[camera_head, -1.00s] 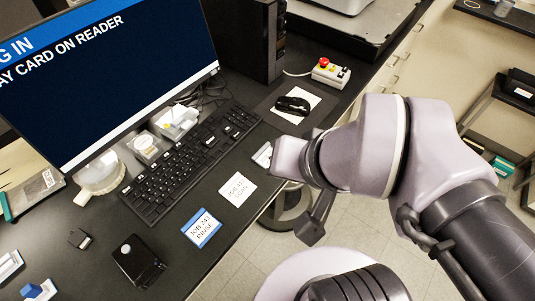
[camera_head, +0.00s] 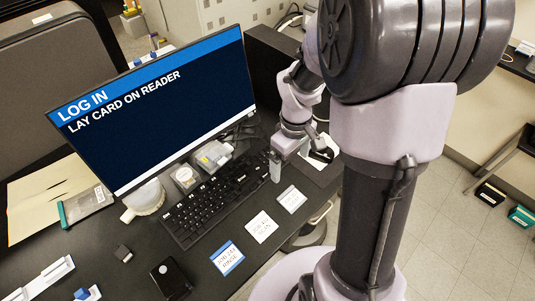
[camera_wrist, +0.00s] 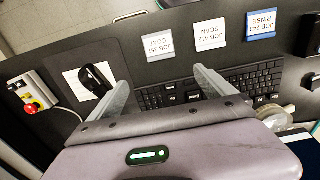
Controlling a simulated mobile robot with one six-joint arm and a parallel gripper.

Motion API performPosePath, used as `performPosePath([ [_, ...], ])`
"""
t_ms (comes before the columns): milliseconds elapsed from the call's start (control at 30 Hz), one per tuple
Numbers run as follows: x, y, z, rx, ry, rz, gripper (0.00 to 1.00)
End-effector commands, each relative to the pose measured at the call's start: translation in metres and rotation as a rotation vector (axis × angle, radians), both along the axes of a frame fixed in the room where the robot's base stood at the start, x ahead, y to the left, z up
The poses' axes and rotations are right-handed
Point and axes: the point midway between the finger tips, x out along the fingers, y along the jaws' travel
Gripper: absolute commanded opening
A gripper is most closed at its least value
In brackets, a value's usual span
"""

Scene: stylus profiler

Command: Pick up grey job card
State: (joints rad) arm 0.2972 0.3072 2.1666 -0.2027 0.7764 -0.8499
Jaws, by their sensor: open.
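Three job cards lie flat in a row on the black desk. The end card, marked COAT (camera_head: 292,198), looks pale with a greyish edge and seems to be the grey one; it also shows in the wrist view (camera_wrist: 168,44). The middle card, marked SCAN (camera_head: 262,226), is white. The RINSE card (camera_head: 227,257) has a blue border. My gripper (camera_head: 276,172) is open and empty above the desk by the keyboard's right end. In the wrist view, the COAT card lies beyond the gap between my fingertips (camera_wrist: 160,78), apart from them.
The black keyboard (camera_head: 214,197) lies beside the card row, under the monitor (camera_head: 160,110). A black mouse (camera_wrist: 98,79) is on a pale sheet near a control box with a red button (camera_wrist: 33,107). A black device (camera_head: 171,279) sits at the near left.

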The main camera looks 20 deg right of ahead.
Motion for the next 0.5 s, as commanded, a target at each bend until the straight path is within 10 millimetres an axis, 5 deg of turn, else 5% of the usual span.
performPosePath([
  [33,-0.001,0.001,-0.023,0.001,0.005,0.0,0.94],
  [200,-0.001,0.001,-0.072,0.002,0.004,-0.001,0.94],
  [500,-0.003,0.002,-0.119,0.001,0.003,-0.002,0.94],
])
